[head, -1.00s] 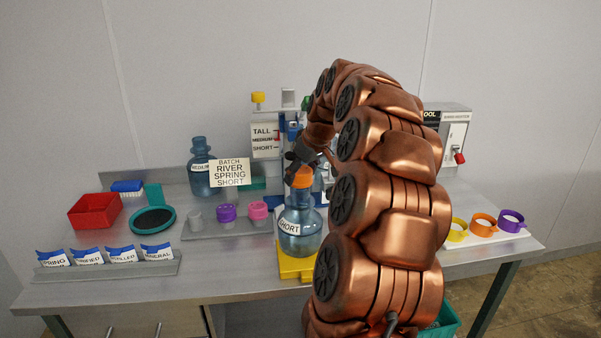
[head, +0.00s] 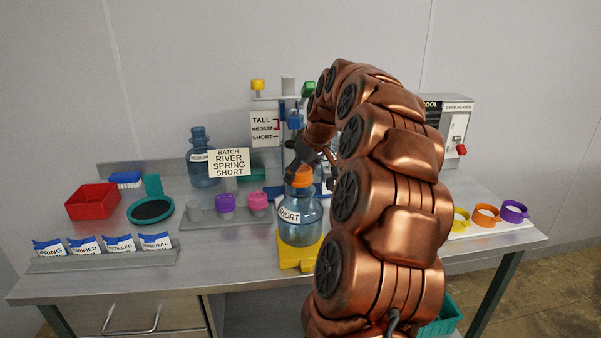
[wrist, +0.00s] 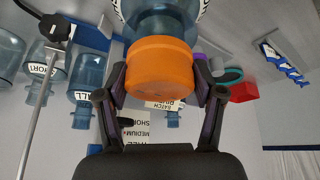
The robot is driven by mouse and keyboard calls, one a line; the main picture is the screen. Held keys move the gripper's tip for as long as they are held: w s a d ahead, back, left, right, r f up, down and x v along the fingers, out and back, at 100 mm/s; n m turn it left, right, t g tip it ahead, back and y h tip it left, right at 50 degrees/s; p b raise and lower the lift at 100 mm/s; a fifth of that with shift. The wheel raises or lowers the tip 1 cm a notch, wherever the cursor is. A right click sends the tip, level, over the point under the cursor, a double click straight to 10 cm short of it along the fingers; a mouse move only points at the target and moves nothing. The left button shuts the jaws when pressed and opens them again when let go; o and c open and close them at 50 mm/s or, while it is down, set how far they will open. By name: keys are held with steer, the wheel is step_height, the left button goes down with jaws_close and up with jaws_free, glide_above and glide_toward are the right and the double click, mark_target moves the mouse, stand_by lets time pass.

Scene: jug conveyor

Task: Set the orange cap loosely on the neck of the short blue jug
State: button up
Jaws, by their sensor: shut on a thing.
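The short blue jug (head: 300,222) stands upright on a yellow stand (head: 296,264) at the front of the bench, its label reading SHORT. The orange cap (head: 302,178) is at the top of its neck. In the wrist view the orange cap (wrist: 160,68) sits between the fingers of my gripper (wrist: 162,88), with the blue jug (wrist: 160,22) directly beyond it. My gripper also shows in the head view (head: 306,160), shut on the cap. The cap looks level on the neck, but the neck is hidden, so I cannot tell how fully it is seated.
A batch sign (head: 229,162) reads RIVER SPRING SHORT. A medium jug (head: 203,160) stands behind it. A purple cap (head: 225,203) and a pink cap (head: 257,201) sit on a grey rack left of the short jug. A red bin (head: 93,202) is at the left.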

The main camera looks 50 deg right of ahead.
stand_by(0.4)
steer(key=o, duration=0.8)
steer(key=shift+o, duration=0.5)
steer(key=shift+r, duration=0.15)
steer(key=shift+r+p, duration=0.8)
steer(key=shift+r, duration=2.55)
